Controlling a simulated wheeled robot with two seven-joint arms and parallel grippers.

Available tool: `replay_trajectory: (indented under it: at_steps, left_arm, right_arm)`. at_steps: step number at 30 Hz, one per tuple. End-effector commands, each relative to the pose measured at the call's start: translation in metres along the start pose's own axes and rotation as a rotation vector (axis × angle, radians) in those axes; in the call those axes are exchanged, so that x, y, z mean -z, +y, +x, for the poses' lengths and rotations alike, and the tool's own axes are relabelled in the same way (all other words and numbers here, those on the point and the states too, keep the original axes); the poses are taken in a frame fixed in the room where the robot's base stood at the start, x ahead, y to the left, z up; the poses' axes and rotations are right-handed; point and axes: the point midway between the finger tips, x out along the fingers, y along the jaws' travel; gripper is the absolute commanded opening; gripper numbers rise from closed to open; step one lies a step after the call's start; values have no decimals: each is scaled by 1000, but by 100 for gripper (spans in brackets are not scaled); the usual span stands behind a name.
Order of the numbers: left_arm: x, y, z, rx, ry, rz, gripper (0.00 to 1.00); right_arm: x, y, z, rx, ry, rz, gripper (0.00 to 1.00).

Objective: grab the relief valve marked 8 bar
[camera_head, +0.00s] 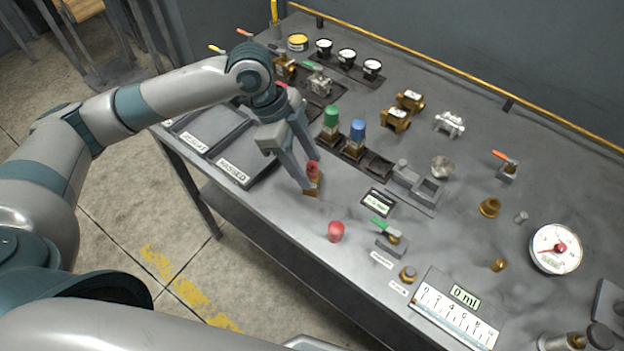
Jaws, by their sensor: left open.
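A brass relief valve with a red top (312,182) stands near the front edge of the bench, left of centre. My left gripper (308,172) is open, pointing down, with its fingers at this valve and partly hiding it; I cannot tell whether they touch it. A green-capped valve (331,122) and a blue-capped valve (356,138) stand side by side in a dark rack farther back. No 8 bar marking is readable on any of them. My right gripper is not in view.
A loose red cap (336,232) and a green-handled valve (391,239) are to the right on the bench (290,222). Two labelled dark trays (232,172) lie at left. A small display (378,203), fittings and a round gauge (555,249) occupy the right side.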

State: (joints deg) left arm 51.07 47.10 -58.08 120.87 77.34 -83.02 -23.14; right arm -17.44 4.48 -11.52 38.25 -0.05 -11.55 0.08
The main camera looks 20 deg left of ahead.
Motion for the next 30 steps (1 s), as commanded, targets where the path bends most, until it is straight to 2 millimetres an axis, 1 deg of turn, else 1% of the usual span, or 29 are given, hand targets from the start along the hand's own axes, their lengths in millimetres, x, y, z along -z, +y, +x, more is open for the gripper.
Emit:
replay_trajectory:
  at_steps: [5,8,12,14,18,24,30]
  left_arm:
    - [-1,2,8,-3,0,0,49]
    - [-3,3,17,-4,0,-1,49]
    - [-6,4,37,-4,0,0,49]
    - [-6,3,43,-3,1,-1,49]
    - [-7,3,51,-1,-1,0,49]
    - [-7,3,52,0,-1,1,49]
    - [-7,3,52,0,0,0,49]
  right_arm:
    - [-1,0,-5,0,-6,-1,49]
    - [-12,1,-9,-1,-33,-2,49]
    - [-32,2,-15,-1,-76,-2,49]
    - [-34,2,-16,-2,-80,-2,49]
    - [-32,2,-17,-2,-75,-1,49]
    - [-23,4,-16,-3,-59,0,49]
    - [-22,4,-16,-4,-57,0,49]
